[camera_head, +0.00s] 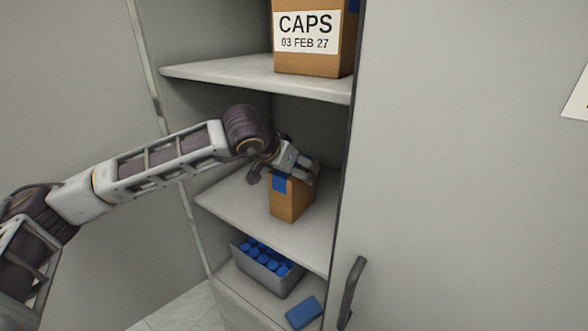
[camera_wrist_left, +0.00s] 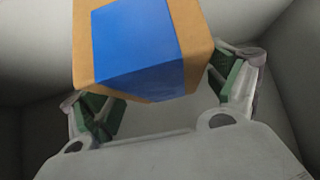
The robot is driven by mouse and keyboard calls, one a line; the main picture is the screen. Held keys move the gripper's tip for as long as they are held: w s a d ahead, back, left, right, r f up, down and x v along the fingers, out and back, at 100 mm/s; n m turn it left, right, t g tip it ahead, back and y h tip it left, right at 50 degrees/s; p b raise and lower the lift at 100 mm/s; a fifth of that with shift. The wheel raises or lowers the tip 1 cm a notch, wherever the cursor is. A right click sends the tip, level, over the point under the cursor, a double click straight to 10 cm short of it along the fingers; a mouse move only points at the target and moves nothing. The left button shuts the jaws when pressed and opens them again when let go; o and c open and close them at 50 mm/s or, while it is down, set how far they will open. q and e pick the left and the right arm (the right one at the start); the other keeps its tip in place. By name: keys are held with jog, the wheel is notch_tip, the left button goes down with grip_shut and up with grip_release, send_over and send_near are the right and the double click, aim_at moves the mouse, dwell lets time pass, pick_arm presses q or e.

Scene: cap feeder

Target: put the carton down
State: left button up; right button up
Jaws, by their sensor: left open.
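A small brown carton (camera_head: 291,200) with a blue patch stands upright on the middle shelf (camera_head: 238,209) of the cabinet. In the left wrist view the carton (camera_wrist_left: 196,25) and its blue patch fill the top middle. My left gripper (camera_head: 285,177) is at the top of the carton, with its fingers open on either side. In the left wrist view the green-padded fingers (camera_wrist_left: 168,98) are spread, with gaps beside the carton. My right gripper is not in view.
A larger carton labelled CAPS (camera_head: 312,62) stands on the upper shelf (camera_head: 225,75). Below, a grey bin (camera_head: 262,278) holds several blue caps, beside a blue block (camera_head: 303,312). A cabinet door with a dark handle (camera_head: 350,290) is at the right.

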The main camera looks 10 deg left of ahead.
pick_arm(q)
jog(key=shift+r, duration=0.2)
jog(key=v, duration=0.3)
jog(key=shift+a, duration=0.1)
jog(key=v, duration=0.9)
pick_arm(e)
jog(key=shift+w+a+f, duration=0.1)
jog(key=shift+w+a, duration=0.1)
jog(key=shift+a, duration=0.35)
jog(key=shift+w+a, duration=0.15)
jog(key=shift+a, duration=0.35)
